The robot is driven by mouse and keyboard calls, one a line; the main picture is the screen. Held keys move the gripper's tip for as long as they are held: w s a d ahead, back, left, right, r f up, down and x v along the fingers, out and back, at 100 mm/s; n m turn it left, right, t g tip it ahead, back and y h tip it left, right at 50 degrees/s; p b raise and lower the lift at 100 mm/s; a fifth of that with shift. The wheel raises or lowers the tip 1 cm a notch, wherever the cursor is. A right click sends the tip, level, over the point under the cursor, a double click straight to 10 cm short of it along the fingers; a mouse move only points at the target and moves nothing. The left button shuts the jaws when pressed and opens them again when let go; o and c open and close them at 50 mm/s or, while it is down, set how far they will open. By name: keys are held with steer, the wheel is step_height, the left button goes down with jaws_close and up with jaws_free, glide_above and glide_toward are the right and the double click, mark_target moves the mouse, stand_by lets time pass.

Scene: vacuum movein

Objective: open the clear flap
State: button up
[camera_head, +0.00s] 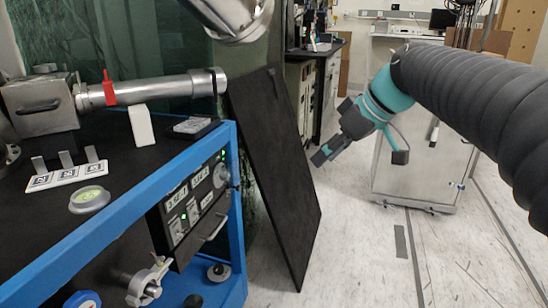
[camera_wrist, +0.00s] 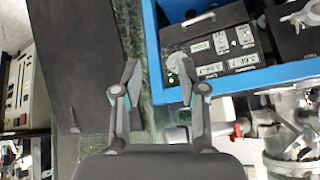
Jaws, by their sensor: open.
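A greenish see-through curtain (camera_head: 125,40), which looks like the clear flap, hangs behind the bench at the left of the head view. A narrow greenish strip (camera_wrist: 130,25) shows between a black panel and the blue frame in the wrist view; I cannot tell whether it is the same sheet. My gripper (camera_head: 324,153) is open and empty, in the air right of the leaning black panel (camera_head: 275,165). In the wrist view my gripper (camera_wrist: 160,72) has its two fingers spread, with the greenish strip and the blue frame's edge beyond them. No contact shows.
A blue-framed bench (camera_head: 130,205) holds a metal tube (camera_head: 150,90) with a red clamp and a black control box (camera_head: 195,205). The black panel leans beside the bench. A grey cabinet (camera_head: 425,165) stands at the right.

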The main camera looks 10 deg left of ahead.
steer(key=w+a+r+n+g+y, duration=0.2)
steer(key=w+a+r+n, duration=0.1)
steer(key=w+a+n, duration=0.4)
steer(key=a+f+m+b, duration=0.1)
steer(key=a+f+m, duration=0.1)
steer(key=a+f, duration=0.8)
steer(key=shift+a, duration=0.15)
steer(key=shift+s, duration=0.1)
steer(key=shift+c, duration=0.3)
jaws_close()
steer(key=shift+o, duration=0.3)
jaws_free()
